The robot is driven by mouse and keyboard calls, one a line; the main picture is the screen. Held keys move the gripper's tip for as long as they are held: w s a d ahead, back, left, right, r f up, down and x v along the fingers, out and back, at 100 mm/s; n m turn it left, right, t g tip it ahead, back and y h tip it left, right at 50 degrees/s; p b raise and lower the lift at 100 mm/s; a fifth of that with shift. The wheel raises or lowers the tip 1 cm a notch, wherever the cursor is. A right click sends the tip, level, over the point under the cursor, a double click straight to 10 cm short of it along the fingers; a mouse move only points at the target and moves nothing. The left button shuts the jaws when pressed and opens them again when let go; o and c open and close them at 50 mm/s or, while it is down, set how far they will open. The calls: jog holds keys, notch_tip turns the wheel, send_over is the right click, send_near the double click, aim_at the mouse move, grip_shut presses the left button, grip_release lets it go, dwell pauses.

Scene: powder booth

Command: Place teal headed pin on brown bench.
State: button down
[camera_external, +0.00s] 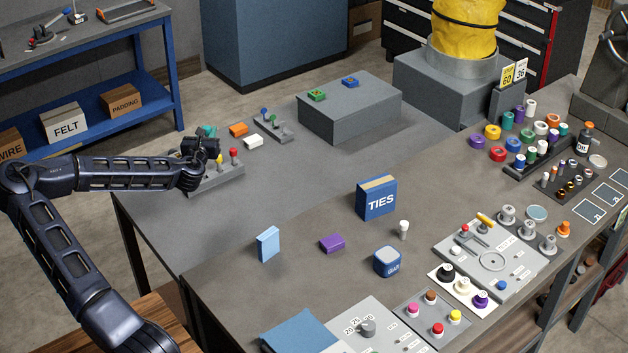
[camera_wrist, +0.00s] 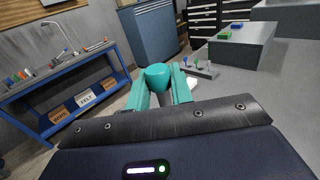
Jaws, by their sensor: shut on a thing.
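My gripper (camera_external: 203,142) is shut on the teal headed pin (camera_wrist: 162,76). In the wrist view the pin's teal head sits upright between the two teal fingers, its lower part mostly hidden. In the external view the gripper is at the left, above a grey pin rack (camera_external: 220,180) with yellow and red headed pins; the held pin is hard to make out there. A grey-brown bench (camera_external: 300,285) fills the foreground and right. A brown wooden surface (camera_external: 150,312) shows at the lower left, below my arm; I cannot tell which is the named bench.
A grey table (camera_external: 160,225) lies beneath the gripper. On it are a second pin rack (camera_external: 272,128), an orange block (camera_external: 238,130) and a grey box (camera_external: 350,110). The foreground bench holds a TIES box (camera_external: 376,198), a purple block (camera_external: 332,243) and a light blue box (camera_external: 268,244), with bare room between.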

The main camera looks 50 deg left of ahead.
notch_tip(320, 180, down, 17)
jog(key=shift+f, duration=0.1)
dwell(0.5)
jog(key=shift+f, duration=0.1)
jog(key=c, duration=1.2)
grip_release()
jog(key=shift+c, duration=0.2)
jog(key=v, duration=1.2)
